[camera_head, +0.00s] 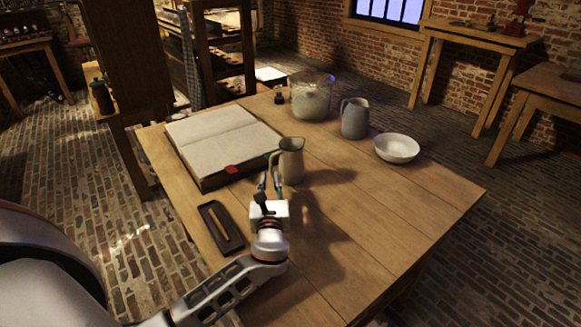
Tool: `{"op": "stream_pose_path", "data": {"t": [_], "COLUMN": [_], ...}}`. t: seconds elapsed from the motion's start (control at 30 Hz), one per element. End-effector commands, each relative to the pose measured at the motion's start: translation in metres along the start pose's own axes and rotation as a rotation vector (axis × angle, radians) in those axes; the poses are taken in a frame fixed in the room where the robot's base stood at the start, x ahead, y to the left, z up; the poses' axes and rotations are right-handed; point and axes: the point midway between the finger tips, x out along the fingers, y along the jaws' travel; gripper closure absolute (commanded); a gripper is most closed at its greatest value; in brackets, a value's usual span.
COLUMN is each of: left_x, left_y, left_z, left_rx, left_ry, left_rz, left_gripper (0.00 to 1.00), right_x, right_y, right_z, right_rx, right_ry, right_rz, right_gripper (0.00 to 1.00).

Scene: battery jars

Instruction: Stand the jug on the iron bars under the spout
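A metal jug (292,162) stands upright on the wooden table, just right of the open book. Its handle faces left. My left gripper (270,178) is at the handle side of this jug, its two fingers pointing away from me and overlapping the handle in the picture. I cannot tell whether they are closed on it. A second jug, grey-blue (355,119), stands farther back. I cannot make out the iron bars or the spout. My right gripper is not in view.
A large open book (222,140) lies left of the jug. A dark tray (221,228) is nearer me. A glass jar (311,97) and white bowl (397,148) stand at the back. The table's right front (400,215) is clear. Another table (480,35) stands by the brick wall.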

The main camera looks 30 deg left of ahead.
Motion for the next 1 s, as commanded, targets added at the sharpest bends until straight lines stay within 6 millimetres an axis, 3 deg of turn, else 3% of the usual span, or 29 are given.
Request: {"op": "stream_pose_path", "data": {"t": [0.43, 0.7, 0.8, 1.0], "left_x": [0.053, 0.056, 0.056, 0.056], "left_y": [-0.003, -0.003, -0.003, -0.003], "left_z": [-0.001, 0.0, 0.0, 0.002], "left_rx": [0.0, -0.002, -0.001, -0.003], "left_ry": [0.002, 0.002, 0.002, -0.001], "left_rz": [0.0, 0.0, 0.0, 0.0], "left_gripper": [0.84, 0.84, 1.0, 1.0], "right_x": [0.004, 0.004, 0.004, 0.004], "right_y": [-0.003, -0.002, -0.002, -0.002], "right_z": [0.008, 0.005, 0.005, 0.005], "right_rx": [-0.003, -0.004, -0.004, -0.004], "right_ry": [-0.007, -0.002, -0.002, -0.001], "right_rz": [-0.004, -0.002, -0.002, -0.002], "right_gripper": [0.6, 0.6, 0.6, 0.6]}}
